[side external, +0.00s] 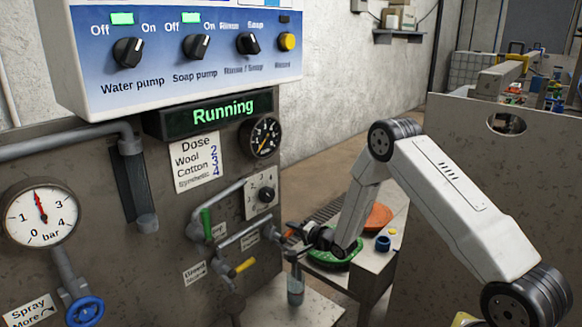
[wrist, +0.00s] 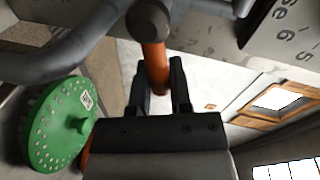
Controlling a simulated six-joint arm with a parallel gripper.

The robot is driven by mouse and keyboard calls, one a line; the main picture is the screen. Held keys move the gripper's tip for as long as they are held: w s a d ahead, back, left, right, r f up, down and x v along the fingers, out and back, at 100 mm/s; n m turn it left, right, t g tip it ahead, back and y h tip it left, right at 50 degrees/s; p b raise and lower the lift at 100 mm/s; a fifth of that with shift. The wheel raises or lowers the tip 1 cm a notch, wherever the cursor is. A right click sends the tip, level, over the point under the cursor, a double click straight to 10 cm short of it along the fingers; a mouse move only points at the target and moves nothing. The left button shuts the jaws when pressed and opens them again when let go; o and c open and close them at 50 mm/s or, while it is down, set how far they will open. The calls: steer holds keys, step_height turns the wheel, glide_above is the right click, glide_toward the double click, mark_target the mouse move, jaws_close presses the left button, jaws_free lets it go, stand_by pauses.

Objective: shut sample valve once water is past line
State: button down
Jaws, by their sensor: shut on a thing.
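My gripper (side external: 305,236) is at the pipework on the lower right of the machine panel, its fingers shut on the orange handle (wrist: 155,65) of the sample valve. In the wrist view the handle stands between my two fingers (wrist: 162,76), below a dark round valve end (wrist: 148,20). A clear sample vessel (side external: 295,287) hangs upright below the valve in the side view. It looks grey-blue in its lower part. Its line and the exact water level are too small to tell.
The display (side external: 218,111) reads "Running". A green-handled valve (side external: 206,223) and a yellow-handled valve (side external: 245,264) sit left of my gripper. A green perforated disc (wrist: 62,125), an orange disc (side external: 379,217) and a blue cap (side external: 383,243) lie on the bench behind.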

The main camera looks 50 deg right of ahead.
steer(key=shift+f+m+y, duration=0.4)
steer(key=shift+f+m, duration=0.25)
steer(key=shift+m, duration=0.55)
steer(key=c, duration=0.6)
jaws_free()
steer(key=shift+s+d, duration=0.1)
steer(key=shift+s, duration=0.05)
steer(key=shift+s+r, duration=0.25)
steer(key=shift+s, duration=1)
steer(key=shift+s+r, duration=0.25)
steer(key=shift+s, duration=0.95)
steer(key=shift+s+r, duration=0.25)
steer(key=shift+s, duration=1)
steer(key=shift+s, duration=0.1)
steer(key=shift+s+r, duration=0.3)
steer(key=shift+s, duration=1.15)
steer(key=shift+s+r, duration=0.3)
steer(key=shift+s, duration=1.1)
steer(key=shift+s+r, duration=0.3)
steer(key=shift+s, duration=1.15)
